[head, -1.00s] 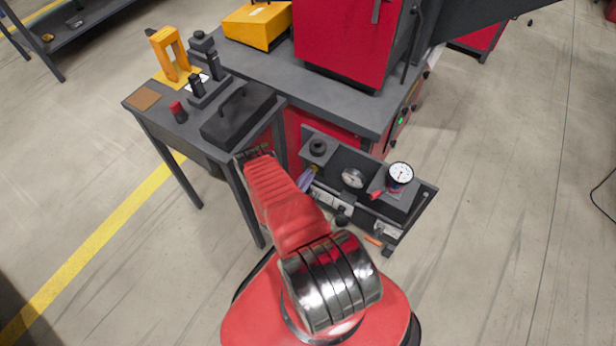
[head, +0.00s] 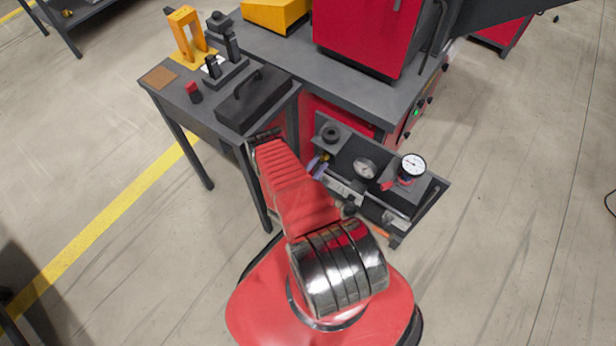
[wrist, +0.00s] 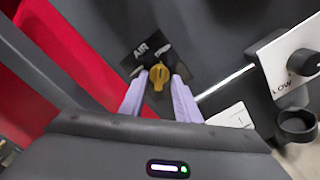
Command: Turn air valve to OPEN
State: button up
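The yellow air valve knob (wrist: 158,76) sits on a dark panel beside an "AIR" label (wrist: 141,49) in the wrist view. Its narrow grip runs nearly up and down in that picture. My gripper (wrist: 160,82) has its two pale purple fingers on either side of the knob, with small gaps seeming to show, so it looks open around it. Position markings by the knob are hidden or unreadable. In the head view my gripper (head: 319,163) is at the left part of the low panel unit (head: 341,150), mostly behind my red arm.
A black knob (wrist: 303,62) on a white plate marked "LOW" and a dark round cup (wrist: 297,122) lie right of my gripper. A pale rod (wrist: 225,80) is close by. Two gauges, one white (head: 412,165), one grey (head: 364,168), stand on the unit. A dark table (head: 175,100) is left.

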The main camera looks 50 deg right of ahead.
jog(key=s+a, duration=0.1)
jog(key=a, duration=1.2)
jog(key=shift+s+a, duration=0.15)
jog(key=shift+s, duration=0.1)
dwell(0.4)
